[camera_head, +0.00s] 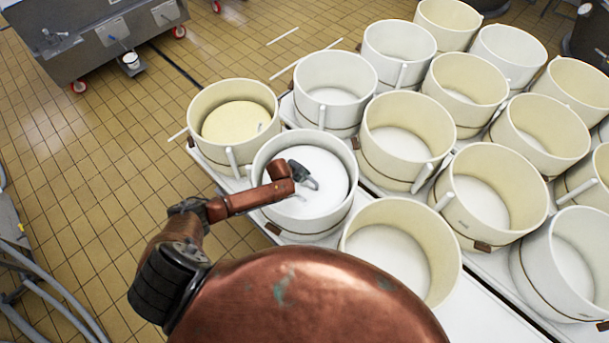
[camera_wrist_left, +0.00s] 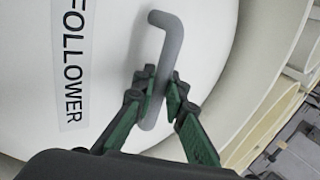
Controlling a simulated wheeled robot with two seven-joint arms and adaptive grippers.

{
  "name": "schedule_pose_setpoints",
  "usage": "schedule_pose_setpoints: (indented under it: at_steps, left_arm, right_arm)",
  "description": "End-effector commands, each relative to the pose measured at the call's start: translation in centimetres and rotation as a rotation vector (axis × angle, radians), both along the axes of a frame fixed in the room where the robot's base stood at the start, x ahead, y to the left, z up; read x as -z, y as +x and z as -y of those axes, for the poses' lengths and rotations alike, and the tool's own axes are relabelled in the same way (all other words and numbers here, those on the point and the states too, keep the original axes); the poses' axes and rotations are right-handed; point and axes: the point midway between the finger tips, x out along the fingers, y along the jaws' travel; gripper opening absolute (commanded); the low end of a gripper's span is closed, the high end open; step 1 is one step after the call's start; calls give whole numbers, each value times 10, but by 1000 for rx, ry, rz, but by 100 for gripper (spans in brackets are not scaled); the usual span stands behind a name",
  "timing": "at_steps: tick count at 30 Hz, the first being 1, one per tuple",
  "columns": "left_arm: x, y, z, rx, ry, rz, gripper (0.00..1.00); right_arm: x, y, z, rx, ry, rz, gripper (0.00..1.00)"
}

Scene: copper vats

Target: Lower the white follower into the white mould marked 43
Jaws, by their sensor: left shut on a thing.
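The white follower (camera_head: 318,190) is a round white disc inside a white mould (camera_head: 261,156), whose rim stands around it. I cannot read the mould's number, or tell if the disc rests on anything. My left gripper (camera_head: 300,178) reaches over the mould's left wall and is shut on the follower's grey bent handle. In the left wrist view the gripper (camera_wrist_left: 158,95) pinches the grey handle (camera_wrist_left: 167,50), beside a label (camera_wrist_left: 72,65) reading FOLLOWER. My right gripper is not in view.
A cream mould (camera_head: 193,122) with a yellowish disc (camera_head: 229,121) stands behind left. Several other cream and white moulds, such as a cream one (camera_head: 447,262) in front, crowd the white table (camera_head: 490,312). A copper surface (camera_head: 305,305) fills the bottom. Tiled floor (camera_head: 100,150) is open at left.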

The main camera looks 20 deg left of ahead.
Motion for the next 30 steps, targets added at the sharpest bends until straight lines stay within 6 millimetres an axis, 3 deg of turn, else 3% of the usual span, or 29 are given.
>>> schedule_pose_setpoints:
  at_steps: [30]
  left_arm:
    - [3, 3, 1, 2, -2, 8, 0]
  right_arm:
    - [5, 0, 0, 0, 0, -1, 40]
